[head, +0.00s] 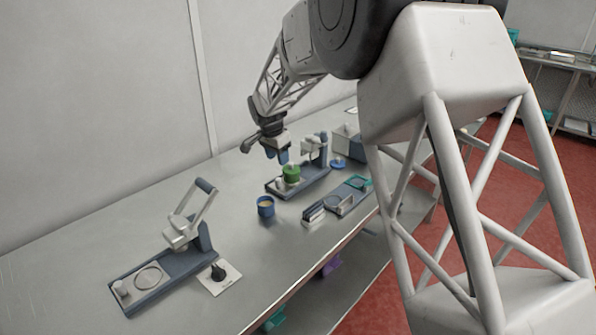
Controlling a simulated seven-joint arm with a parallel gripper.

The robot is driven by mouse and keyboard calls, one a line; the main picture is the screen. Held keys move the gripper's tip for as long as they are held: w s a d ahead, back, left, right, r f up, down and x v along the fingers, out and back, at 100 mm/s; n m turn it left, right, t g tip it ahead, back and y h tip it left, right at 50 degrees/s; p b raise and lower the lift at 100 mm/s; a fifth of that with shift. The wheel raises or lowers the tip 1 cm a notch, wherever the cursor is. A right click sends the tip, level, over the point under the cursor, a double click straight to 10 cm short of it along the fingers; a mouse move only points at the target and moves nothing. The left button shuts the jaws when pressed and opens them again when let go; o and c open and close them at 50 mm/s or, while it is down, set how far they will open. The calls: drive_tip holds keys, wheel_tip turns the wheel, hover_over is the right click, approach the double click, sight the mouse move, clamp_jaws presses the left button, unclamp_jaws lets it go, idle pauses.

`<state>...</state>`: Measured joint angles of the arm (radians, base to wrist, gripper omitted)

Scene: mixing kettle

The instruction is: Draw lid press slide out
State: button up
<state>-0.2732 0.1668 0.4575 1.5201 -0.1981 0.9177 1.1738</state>
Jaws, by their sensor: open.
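My gripper (277,158) is open, pointing down with blue fingertips, above and left of a green cylinder (291,174). The cylinder stands on a blue-based press-like device (312,184) with a pale head (314,145) towards the back. A small pale knob sits on that base left of the cylinder. A similar device (180,265) stands at the front left, with a raised lever (201,205), a round pale seat and a pale knob (119,288). I cannot tell from this view which one is the lid press, or whether the fingertips touch anything.
A blue cup (265,206) stands on the grey bench (240,245). A blue rail with a teal end (358,183) and a pale block (314,215) lie near the front edge. A black knob sits on a white plate (228,284). A blue lid-like disc (338,164) lies behind.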

drive_tip(key=shift+r, duration=1.85)
